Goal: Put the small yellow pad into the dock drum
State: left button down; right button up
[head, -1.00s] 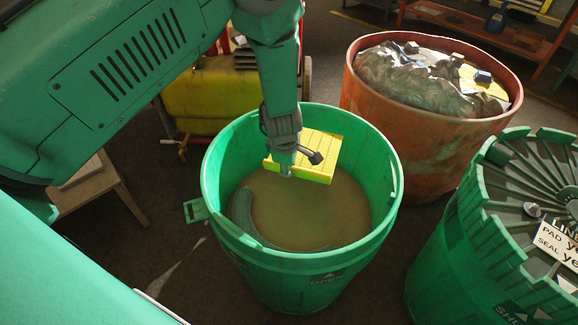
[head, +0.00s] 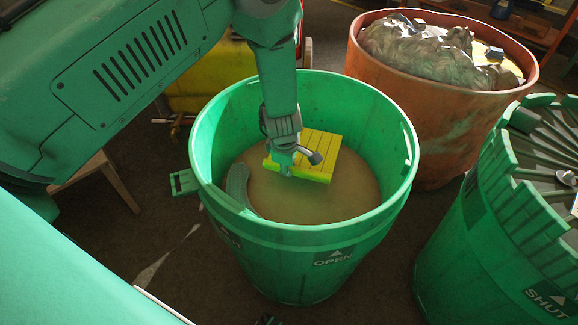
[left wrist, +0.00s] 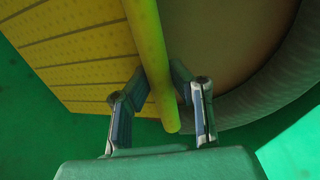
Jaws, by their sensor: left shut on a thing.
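The small yellow pad (head: 318,149) is a flat, grooved slab inside the open green drum (head: 304,242), below its rim and over the brown contents. The drum's front carries the word OPEN. My left gripper (head: 290,169) reaches down into this drum and is shut on the near left part of the pad. In the left wrist view the fingers (left wrist: 160,112) close on the pad's rounded edge, and the yellow pad (left wrist: 80,50) spreads to the upper left. I cannot tell whether the pad touches the brown contents. My right gripper is not in view.
A grey sock-like curve (head: 238,190) lies inside the drum's left side. A second green drum (head: 500,230), marked SHUT, stands at right. A rusty red drum (head: 400,95) heaped with a grey bag is behind. A wooden stool (head: 110,180) is at left.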

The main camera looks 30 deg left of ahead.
aim_at(290, 187)
pick_arm(q)
jog(key=b+x, duration=0.2)
jog(key=x, duration=0.1)
jog(key=s+b+x, duration=0.1)
jog(key=b+x, duration=0.2)
jog(key=shift+d+f, duration=0.1)
jog(key=shift+f, duration=0.05)
jog(key=shift+s+f, duration=0.1)
dwell(0.3)
jog(key=shift+p, duration=0.5)
jog(key=c, duration=1.4)
grip_release()
jog(key=shift+f, duration=0.1)
